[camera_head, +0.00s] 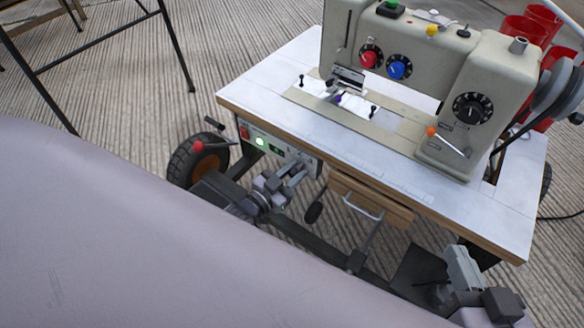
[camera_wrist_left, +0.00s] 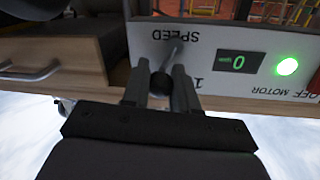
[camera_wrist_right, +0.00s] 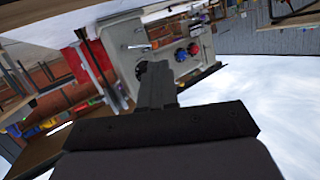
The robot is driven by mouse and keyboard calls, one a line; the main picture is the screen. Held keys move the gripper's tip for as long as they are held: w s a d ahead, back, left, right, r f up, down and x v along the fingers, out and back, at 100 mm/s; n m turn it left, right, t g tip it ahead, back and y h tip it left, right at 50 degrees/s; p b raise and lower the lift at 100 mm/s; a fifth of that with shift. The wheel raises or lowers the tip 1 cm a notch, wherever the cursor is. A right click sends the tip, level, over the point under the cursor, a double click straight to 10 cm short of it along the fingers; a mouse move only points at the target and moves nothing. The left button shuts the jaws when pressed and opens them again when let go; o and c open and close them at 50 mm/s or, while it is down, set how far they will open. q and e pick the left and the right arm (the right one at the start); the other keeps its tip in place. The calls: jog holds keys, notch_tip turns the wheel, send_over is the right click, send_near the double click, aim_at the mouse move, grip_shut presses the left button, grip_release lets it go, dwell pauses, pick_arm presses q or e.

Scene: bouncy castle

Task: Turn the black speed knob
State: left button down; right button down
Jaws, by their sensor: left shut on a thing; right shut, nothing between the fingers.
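The black speed knob (camera_wrist_left: 161,84) sits on the grey control panel (camera_wrist_left: 215,50) under the word SPEED, which shows upside down in the left wrist view. My left gripper (camera_wrist_left: 160,88) is shut on the knob, one finger on each side of it. In the head view my left gripper (camera_head: 296,172) is at the panel under the table's front edge, and the knob is hidden there. The display (camera_wrist_left: 238,62) beside the knob reads 0. My right gripper (camera_wrist_right: 156,85) is shut and empty; in the head view its arm is low at the right.
A sewing machine (camera_head: 430,65) with red, blue and black dials stands on the white table (camera_head: 470,205). A wooden drawer (camera_head: 370,200) is right of the panel. A green light (camera_head: 260,142) glows on the panel. Red bins (camera_head: 525,28) stand behind.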

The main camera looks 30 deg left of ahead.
pick_arm(q)
jog(key=shift+d+f+m+p, duration=0.15)
jog(key=shift+m+p, duration=0.15)
jog(key=shift+m, duration=0.5)
pick_arm(e)
jog(key=shift+a, duration=0.25)
pick_arm(q)
jog(key=shift+s, duration=0.1)
pick_arm(e)
jog(key=shift+f, duration=0.1)
pick_arm(q)
jog(key=c, duration=0.9)
grip_release()
jog(key=shift+c, duration=0.2)
jog(key=shift+s, duration=0.3)
jog(key=p+v, duration=0.3)
jog(key=v, duration=0.3)
jog(key=shift+s, duration=0.25)
pick_arm(e)
jog(key=shift+w+a+m+g+y, duration=0.25)
jog(key=shift+a+m+g+y, duration=0.3)
jog(key=shift+a+g, duration=0.35)
